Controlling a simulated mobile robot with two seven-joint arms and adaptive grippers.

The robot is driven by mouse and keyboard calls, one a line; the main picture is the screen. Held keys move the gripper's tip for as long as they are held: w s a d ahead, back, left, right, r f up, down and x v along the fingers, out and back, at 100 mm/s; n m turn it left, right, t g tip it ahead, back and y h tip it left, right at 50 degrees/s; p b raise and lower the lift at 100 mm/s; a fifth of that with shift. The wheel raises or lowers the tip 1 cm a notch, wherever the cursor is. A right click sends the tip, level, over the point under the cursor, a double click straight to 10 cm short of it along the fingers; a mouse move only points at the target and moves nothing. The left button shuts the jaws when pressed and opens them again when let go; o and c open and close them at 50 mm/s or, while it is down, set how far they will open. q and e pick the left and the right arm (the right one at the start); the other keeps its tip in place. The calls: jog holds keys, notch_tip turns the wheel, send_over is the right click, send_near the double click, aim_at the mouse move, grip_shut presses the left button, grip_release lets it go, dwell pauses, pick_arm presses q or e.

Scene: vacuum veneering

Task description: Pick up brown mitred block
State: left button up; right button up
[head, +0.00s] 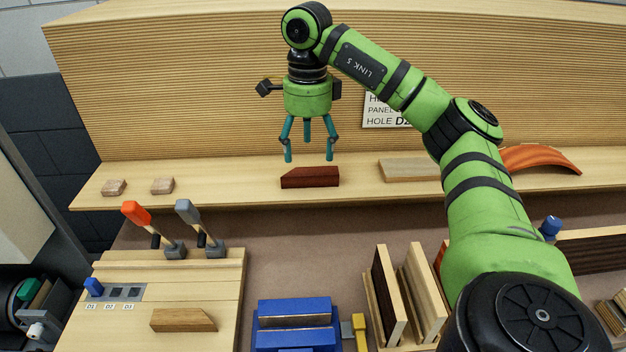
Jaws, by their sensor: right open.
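A dark reddish-brown block (310,177) with one slanted end lies on the long wooden shelf (235,190), near its middle. My right gripper (310,156) is open and empty, pointing straight down just above this block. Its teal fingers are spread, and no contact with the block shows. A second, lighter tan-brown block (182,320) with a slanted end lies on the wooden board (215,285) at lower left. My left gripper is not in view.
A ribbed wooden panel (180,90) rises behind the shelf. Two small blocks sit on the shelf's left, a pale board (408,170) and an orange curved piece (540,158) on its right. Orange and grey-handled tools, a blue vise-like block (295,325) and upright boards stand below.

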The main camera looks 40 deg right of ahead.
aim_at(310, 174)
notch_tip(310, 174, down, 2)
jog(key=shift+w+d, duration=0.1)
jog(key=shift+d, duration=0.05)
jog(key=f, duration=0.2)
jog(key=s+f+p, duration=0.1)
jog(key=shift+a+f, duration=0.2)
jog(key=shift+f, duration=0.2)
jog(key=shift+w+f, duration=0.15)
jog(key=shift+f, duration=0.45)
jog(key=c, duration=1.3)
